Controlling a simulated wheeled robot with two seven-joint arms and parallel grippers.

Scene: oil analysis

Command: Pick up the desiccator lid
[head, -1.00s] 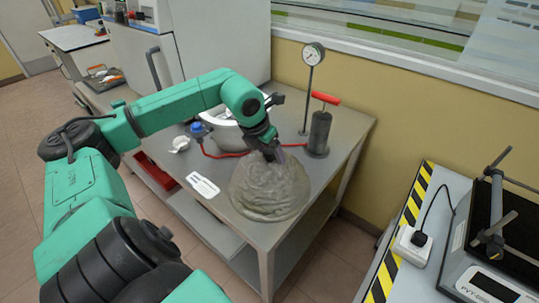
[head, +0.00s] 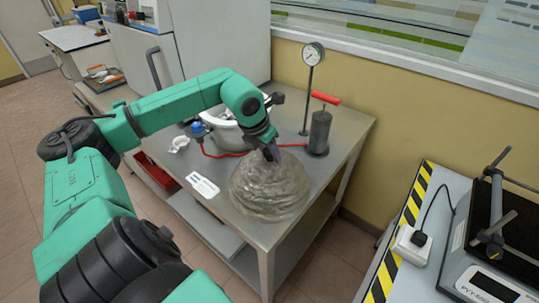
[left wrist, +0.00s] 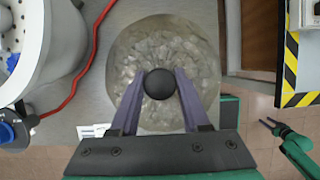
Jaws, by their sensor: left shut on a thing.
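The desiccator lid (head: 268,190) is a translucent, greyish dome on the metal table. In the left wrist view the lid (left wrist: 190,55) shows from above as a round disc with a black knob (left wrist: 159,84) at its centre. My left gripper (head: 272,152) is at the top of the dome, pointing down. In the left wrist view its two purple fingers (left wrist: 160,92) are shut on the knob, one on each side. The lid appears to rest at table level; its underside is hidden. My right gripper shows at the right of the left wrist view (left wrist: 273,127), with its fingers apart.
The metal table (head: 335,150) also bears a white pot (head: 228,130), a red hose (head: 215,155), a pressure gauge (head: 313,54) and a pump with a red handle (head: 320,128). A white label (head: 203,186) lies left of the lid. A striped bench (head: 408,215) stands right.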

